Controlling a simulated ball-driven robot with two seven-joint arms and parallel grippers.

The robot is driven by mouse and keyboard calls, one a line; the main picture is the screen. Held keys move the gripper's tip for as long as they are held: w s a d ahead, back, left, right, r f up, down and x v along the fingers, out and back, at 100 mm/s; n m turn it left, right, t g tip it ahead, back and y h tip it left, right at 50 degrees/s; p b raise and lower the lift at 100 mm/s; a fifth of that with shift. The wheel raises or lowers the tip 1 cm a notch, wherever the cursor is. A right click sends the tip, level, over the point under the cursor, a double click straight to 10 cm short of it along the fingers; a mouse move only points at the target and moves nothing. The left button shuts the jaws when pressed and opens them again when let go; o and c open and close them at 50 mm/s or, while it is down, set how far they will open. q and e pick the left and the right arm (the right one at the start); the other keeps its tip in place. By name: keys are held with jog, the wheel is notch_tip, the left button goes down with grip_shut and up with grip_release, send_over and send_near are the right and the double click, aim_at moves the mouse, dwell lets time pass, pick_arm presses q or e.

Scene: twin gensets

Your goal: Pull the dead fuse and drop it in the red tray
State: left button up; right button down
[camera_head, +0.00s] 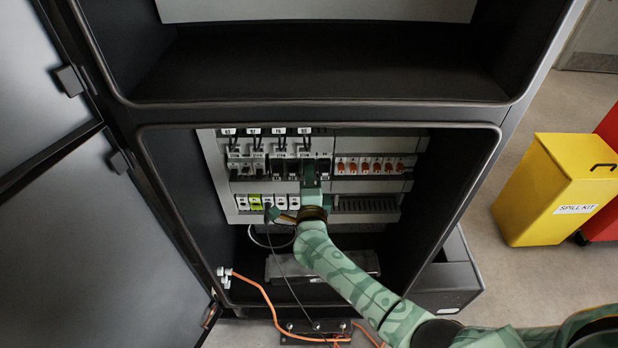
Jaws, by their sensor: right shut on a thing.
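The open cabinet holds a grey panel with a row of fuse holders (257,168). Several have black levers and white labels above. My right gripper (311,170) reaches into the cabinet and is shut at the right end of this row. What it grips is mostly hidden by its own hand; from its place it appears to be a fuse. I cannot tell whether it is still seated. No mark of a dead fuse can be made out. No red tray shows for certain. My left gripper is not in view.
Orange-red switches (371,165) sit right of my gripper. A black cable hangs before the panel and an orange cable (268,300) runs at the cabinet's foot. Cabinet doors (130,230) stand open at left. A yellow spill kit bin (557,185) stands on the floor at right.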

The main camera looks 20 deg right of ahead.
jog(key=shift+s+a, duration=0.1)
jog(key=shift+s, duration=0.1)
jog(key=p+v, duration=0.3)
jog(key=v, duration=0.4)
dwell(0.7)
jog(key=shift+w+a, duration=0.1)
